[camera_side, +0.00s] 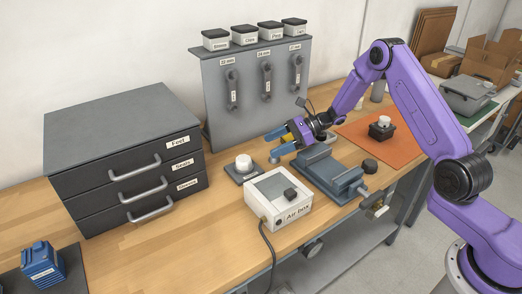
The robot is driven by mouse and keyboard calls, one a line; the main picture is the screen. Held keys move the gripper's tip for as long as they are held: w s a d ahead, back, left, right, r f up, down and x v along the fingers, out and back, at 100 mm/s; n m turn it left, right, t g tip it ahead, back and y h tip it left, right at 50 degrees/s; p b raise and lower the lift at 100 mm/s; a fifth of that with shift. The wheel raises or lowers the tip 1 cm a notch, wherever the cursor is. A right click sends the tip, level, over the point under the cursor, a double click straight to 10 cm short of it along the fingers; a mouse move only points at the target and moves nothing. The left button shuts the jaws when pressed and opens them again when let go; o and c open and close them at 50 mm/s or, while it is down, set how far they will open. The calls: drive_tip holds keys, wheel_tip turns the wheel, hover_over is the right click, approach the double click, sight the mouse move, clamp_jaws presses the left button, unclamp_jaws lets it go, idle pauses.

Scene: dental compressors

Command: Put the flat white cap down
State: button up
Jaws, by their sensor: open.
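A white round cap-like piece (244,162) sits on a small dark square pad (246,174) on the wooden bench, left of my gripper. I cannot tell for sure that it is the flat white cap. My gripper (273,143), with blue fingertips, is open above the bench, to the right of this piece and apart from it. No white piece shows between its fingers. A small round blue-grey object (274,159) shows just below the fingertips; its contact with them is unclear. Another white-topped dark part (382,127) stands on the orange mat (402,143).
The white "Air box" (290,213) and a blue-grey vise (331,172) stand close in front of my gripper. A tool rack (215,98) with labelled boxes on top is behind. A dark drawer unit (120,110) is at left. Bare bench (150,245) lies in front of the drawers.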

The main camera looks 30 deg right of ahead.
drive_tip(key=shift+v, duration=1.3)
drive_tip(key=s+a+r+n+g, duration=0.1)
drive_tip(key=s+a+n+g, duration=0.1)
drive_tip(key=s+a+n, duration=0.1)
drive_tip(key=s+a+r+n+g+h, duration=0.1)
drive_tip(key=s+a+r+n+g, duration=0.1)
drive_tip(key=s+a+n, duration=0.1)
drive_tip(key=s+a+r+n+g, duration=0.1)
drive_tip(key=s+a+n+g, duration=0.1)
drive_tip(key=s, duration=0.3)
drive_tip(key=shift+a+r+n+g, duration=0.3)
drive_tip(key=shift+a+n, duration=0.1)
drive_tip(key=shift+a, duration=0.2)
drive_tip(key=s+a+r+n+g+h, duration=0.25)
drive_tip(key=s+n+h, duration=0.25)
drive_tip(key=s+n, duration=0.5)
drive_tip(key=s+d+r+n+t+h, duration=0.1)
drive_tip(key=s+d+n+h, duration=0.1)
drive_tip(key=s+n, duration=0.3)
drive_tip(key=s+d+r+n+t+h, duration=0.1)
drive_tip(key=s+d+n+h, duration=0.1)
drive_tip(key=s+d+n, duration=0.3)
drive_tip(key=s+d+r+n+t+h, duration=0.1)
drive_tip(key=s+d+n+t+h, duration=0.1)
drive_tip(key=s+n, duration=0.4)
drive_tip(key=s+d, duration=0.1)
drive_tip(key=s, duration=0.3)
drive_tip(key=shift+s+d, duration=0.35)
drive_tip(key=shift+s, duration=0.05)
